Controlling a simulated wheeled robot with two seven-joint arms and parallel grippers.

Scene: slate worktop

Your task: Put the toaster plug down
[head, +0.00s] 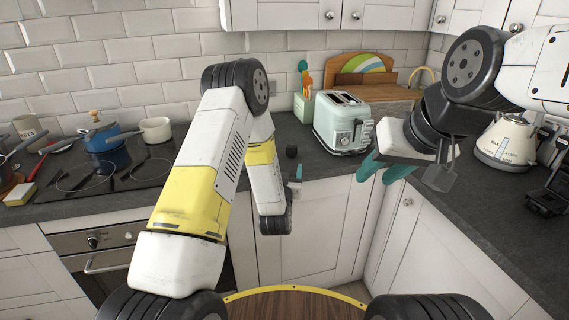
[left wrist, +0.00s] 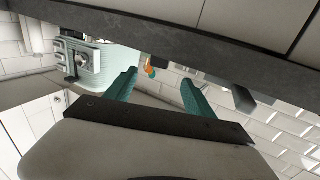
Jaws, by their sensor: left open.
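The pale mint toaster (head: 343,124) stands on the dark worktop near the back corner. A small black block, which looks like the toaster plug (head: 291,152), rests on the worktop to the left of the toaster. My left gripper (head: 297,181) is mostly hidden behind its own wrist at the worktop's front edge, just below the plug. In the left wrist view its teal fingers (left wrist: 160,92) are apart with nothing between them. The toaster (left wrist: 100,58) shows at upper left there, and a dark block shows beyond the right finger. My right gripper (head: 381,174) is open and empty, in front of the toaster.
A utensil holder (head: 303,107) stands left of the toaster, and a wooden board (head: 370,92) behind it. A cream kettle (head: 506,142) is on the right. A blue pot (head: 102,135) and a white pan (head: 155,130) are on the hob. Worktop beside the plug is clear.

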